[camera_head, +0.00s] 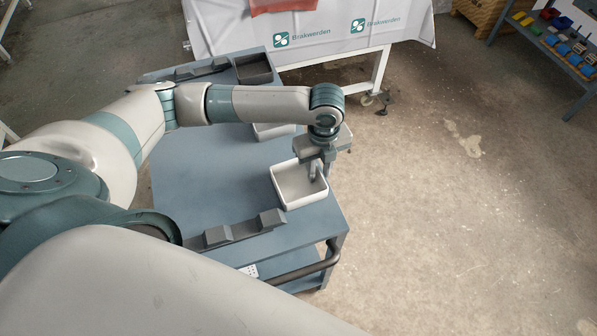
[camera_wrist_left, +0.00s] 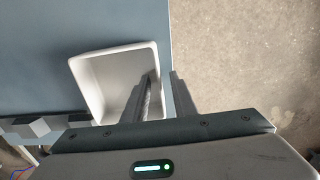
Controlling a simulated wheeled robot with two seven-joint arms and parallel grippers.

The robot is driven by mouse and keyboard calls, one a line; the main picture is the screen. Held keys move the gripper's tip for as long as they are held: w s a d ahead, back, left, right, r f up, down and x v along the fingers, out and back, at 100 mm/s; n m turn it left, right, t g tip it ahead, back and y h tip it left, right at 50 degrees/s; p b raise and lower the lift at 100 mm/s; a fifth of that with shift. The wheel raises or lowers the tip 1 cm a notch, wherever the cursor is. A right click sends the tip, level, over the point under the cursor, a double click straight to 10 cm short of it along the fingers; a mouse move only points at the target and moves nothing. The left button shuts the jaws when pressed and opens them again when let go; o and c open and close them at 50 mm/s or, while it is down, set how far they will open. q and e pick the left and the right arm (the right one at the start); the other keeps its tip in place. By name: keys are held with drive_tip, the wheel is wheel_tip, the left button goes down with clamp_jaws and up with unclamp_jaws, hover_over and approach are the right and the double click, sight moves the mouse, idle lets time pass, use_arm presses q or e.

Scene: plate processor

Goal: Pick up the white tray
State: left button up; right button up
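The white tray (camera_head: 287,190) is a square, open, empty box near the right edge of the blue cart top in the head view. It looks level. My left gripper (camera_head: 313,178) reaches down over its right side. In the left wrist view the tray (camera_wrist_left: 92,88) lies with its right wall between the two fingers of the left gripper (camera_wrist_left: 167,85). One finger is inside the tray, the other outside. The fingers stand apart with the wall between them; firm contact is not visible. My right gripper is not in view.
Another white tray (camera_head: 268,133) sits behind, partly hidden by my left arm. A dark tray (camera_head: 255,70) stands at the cart's far end. A grey holder (camera_head: 236,231) lies in front. The cart (camera_head: 215,165) has a dark handle (camera_head: 308,267). A cloth-covered table (camera_head: 330,30) stands behind.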

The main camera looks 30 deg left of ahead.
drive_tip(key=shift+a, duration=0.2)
use_arm(q)
clamp_jaws()
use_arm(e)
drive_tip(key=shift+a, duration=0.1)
use_arm(q)
drive_tip(key=shift+r, duration=0.1)
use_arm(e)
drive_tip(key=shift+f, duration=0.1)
